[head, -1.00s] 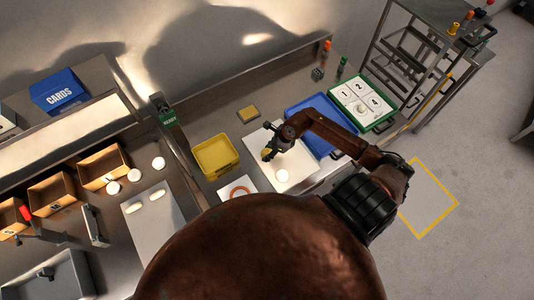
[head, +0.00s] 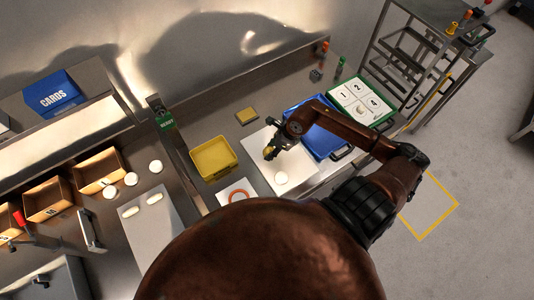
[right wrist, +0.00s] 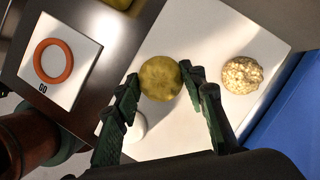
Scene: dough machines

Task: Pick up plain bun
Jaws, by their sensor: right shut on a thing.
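My right gripper (head: 270,152) is over the white board (head: 258,140). In the right wrist view its green fingers (right wrist: 160,84) are shut on a round, smooth yellow-green bun (right wrist: 160,78). A pale plain-looking bun (head: 281,178) lies on the board nearer to me; in the right wrist view it is partly hidden behind the left finger (right wrist: 136,128). A speckled, seed-topped bun (right wrist: 242,75) lies on the board to the right of the held one; my arm seems to hide it in the head view. My left gripper is not in view.
A card with an orange ring (head: 238,194) and a yellow tray (head: 213,158) lie left of the board. A blue tray (head: 322,145) and a green-rimmed numbered board (head: 360,100) are to its right. Several pale buns and wooden bins (head: 100,172) stand at the far left.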

